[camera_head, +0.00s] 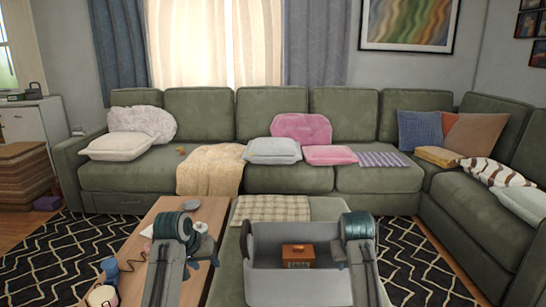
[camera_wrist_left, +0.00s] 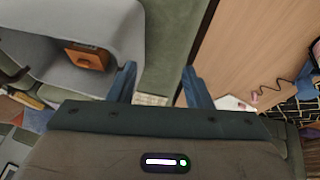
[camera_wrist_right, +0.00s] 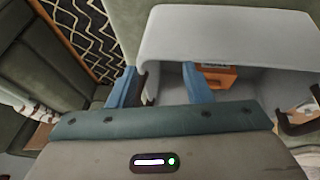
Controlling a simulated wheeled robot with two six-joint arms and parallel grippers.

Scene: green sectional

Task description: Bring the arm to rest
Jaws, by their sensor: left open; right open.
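My left gripper (camera_head: 203,245) hangs over the right edge of the wooden coffee table, left of a grey bin. In the left wrist view its two blue fingers (camera_wrist_left: 160,88) are apart with nothing between them. My right gripper (camera_head: 343,250) is at the right end of the bin, partly hidden by its own wrist. In the right wrist view its fingers (camera_wrist_right: 160,85) are apart and empty, over the bin's wall; I cannot tell whether they touch it. Both arms are bent, with the forearms at the bottom of the head view.
The grey bin (camera_head: 265,280) stands on a green ottoman (camera_head: 320,208) and holds a small orange-brown box (camera_head: 298,255). The coffee table (camera_head: 135,265) carries headphones and small items. A green sectional sofa (camera_head: 290,180) with cushions lies beyond. Patterned rug (camera_head: 60,250) shows left.

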